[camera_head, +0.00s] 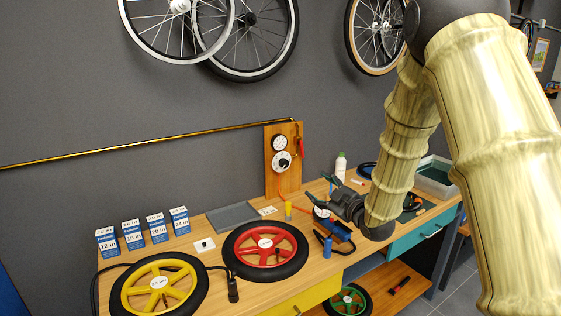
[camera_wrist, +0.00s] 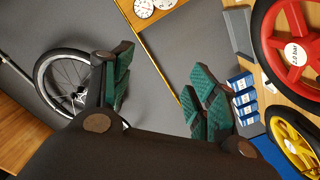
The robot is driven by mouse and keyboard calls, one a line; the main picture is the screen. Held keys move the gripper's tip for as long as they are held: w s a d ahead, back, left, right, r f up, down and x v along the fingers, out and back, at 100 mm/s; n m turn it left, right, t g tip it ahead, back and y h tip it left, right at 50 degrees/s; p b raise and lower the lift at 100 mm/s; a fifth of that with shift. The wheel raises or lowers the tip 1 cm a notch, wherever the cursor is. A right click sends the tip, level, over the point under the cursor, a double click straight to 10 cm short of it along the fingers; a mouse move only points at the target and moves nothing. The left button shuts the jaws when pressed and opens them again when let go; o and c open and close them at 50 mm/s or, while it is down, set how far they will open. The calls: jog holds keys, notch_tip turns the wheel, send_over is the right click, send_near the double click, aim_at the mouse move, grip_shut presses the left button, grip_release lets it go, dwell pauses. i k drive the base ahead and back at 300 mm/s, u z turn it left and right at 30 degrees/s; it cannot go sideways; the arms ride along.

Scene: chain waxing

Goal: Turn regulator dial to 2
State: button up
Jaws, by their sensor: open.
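The regulator dial (camera_head: 282,161) is a round dial with a dark centre, low on an upright wooden board (camera_head: 270,180) against the grey wall. A smaller white gauge (camera_head: 279,142) sits above it. The dial's setting is too small to read. My gripper (camera_head: 322,194) is open and empty, right of and below the dial, over the bench and clear of the board.
A white bottle (camera_head: 340,166) stands right of the board. A thin pipe (camera_head: 150,144) runs along the wall. Bicycle wheels (camera_head: 250,30) hang above.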

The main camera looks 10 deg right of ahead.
aim_at(283, 162)
jog(key=i, duration=0.9)
jog(key=z, duration=0.05)
